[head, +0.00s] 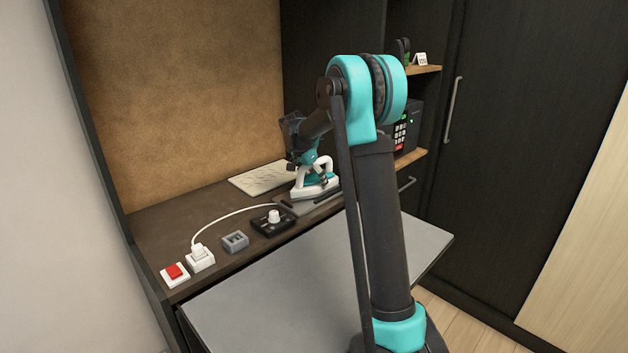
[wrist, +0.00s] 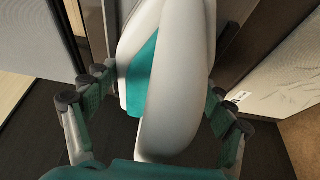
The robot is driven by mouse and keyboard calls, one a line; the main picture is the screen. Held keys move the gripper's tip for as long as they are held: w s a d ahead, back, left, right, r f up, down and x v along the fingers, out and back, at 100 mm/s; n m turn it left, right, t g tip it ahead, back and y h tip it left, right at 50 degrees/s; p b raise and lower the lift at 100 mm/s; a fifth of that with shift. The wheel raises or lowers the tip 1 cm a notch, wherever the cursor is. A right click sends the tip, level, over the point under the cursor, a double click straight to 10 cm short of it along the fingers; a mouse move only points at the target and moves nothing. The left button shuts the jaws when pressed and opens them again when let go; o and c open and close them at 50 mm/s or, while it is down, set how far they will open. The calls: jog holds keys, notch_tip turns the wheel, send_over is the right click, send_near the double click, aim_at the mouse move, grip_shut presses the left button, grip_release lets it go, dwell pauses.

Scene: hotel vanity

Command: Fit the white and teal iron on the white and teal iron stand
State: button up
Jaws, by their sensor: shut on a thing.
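The white and teal iron (head: 318,190) is at the right part of the dark counter in the head view. Its white handle (wrist: 170,105) with a teal patch fills the middle of the wrist view. My gripper (head: 311,167) reaches down onto the iron and is shut on its handle, with one finger on each side in the wrist view (wrist: 160,100). A dark grey flat plate (head: 287,206) shows beneath and around the iron. I cannot make out the iron stand apart from the iron, and I cannot tell whether the iron touches what is below it.
A marbled sheet (head: 256,180) lies behind the iron. A black box with a white knob (head: 273,220), a grey block (head: 235,241), a white plug with a cord (head: 200,258) and a red switch (head: 174,273) line the counter. A grey surface (head: 300,285) in front is clear.

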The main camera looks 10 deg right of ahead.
jog(key=shift+f, duration=0.45)
dwell(0.4)
jog(key=o, duration=1.8)
